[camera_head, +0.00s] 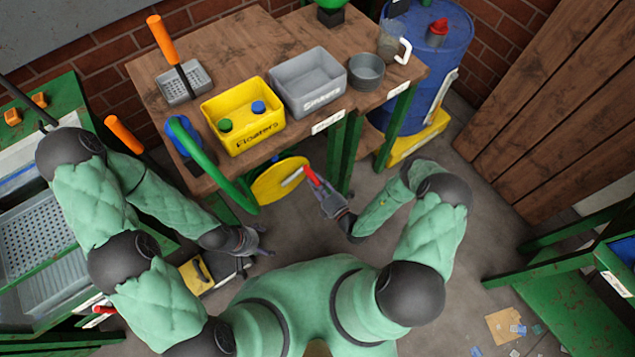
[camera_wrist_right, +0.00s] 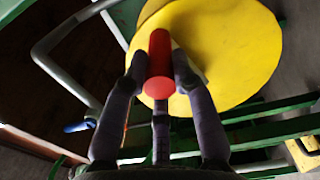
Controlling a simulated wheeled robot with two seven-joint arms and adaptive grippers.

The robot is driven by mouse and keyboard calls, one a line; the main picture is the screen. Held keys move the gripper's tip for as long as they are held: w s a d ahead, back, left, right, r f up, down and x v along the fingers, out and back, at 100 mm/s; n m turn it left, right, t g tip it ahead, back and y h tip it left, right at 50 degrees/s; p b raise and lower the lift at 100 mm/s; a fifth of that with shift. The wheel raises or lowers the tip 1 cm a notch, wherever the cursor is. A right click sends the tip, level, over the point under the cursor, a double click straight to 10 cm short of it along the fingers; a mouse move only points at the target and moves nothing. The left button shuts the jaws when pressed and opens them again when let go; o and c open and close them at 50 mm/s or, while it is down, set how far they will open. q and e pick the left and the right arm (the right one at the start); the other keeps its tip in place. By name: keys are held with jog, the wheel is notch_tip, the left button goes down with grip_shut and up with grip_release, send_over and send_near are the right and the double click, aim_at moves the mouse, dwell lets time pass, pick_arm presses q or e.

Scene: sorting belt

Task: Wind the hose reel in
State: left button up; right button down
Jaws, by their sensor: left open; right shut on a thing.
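The hose reel shows a round yellow disc (camera_head: 277,182) below the front edge of the wooden table, with a green hose (camera_head: 214,170) looping from the tabletop down to it. A crank with a red handle (camera_head: 311,176) stands out from the disc. My right gripper (camera_head: 325,190) is shut on the red handle. In the right wrist view the red handle (camera_wrist_right: 159,65) sits between the fingers (camera_wrist_right: 158,85), in front of the yellow disc (camera_wrist_right: 235,50). My left gripper (camera_head: 262,240) is open and empty, low and left of the reel.
On the wooden table (camera_head: 240,45) stand a yellow "Floaters" bin (camera_head: 262,137), a grey "Sinkers" bin (camera_head: 308,82), a grey bowl (camera_head: 366,72) and a jug (camera_head: 391,45). A blue barrel (camera_head: 440,60) stands at right. Table legs are close to the reel.

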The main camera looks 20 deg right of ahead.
jog(key=c, duration=1)
grip_release()
jog(key=v, duration=1.2)
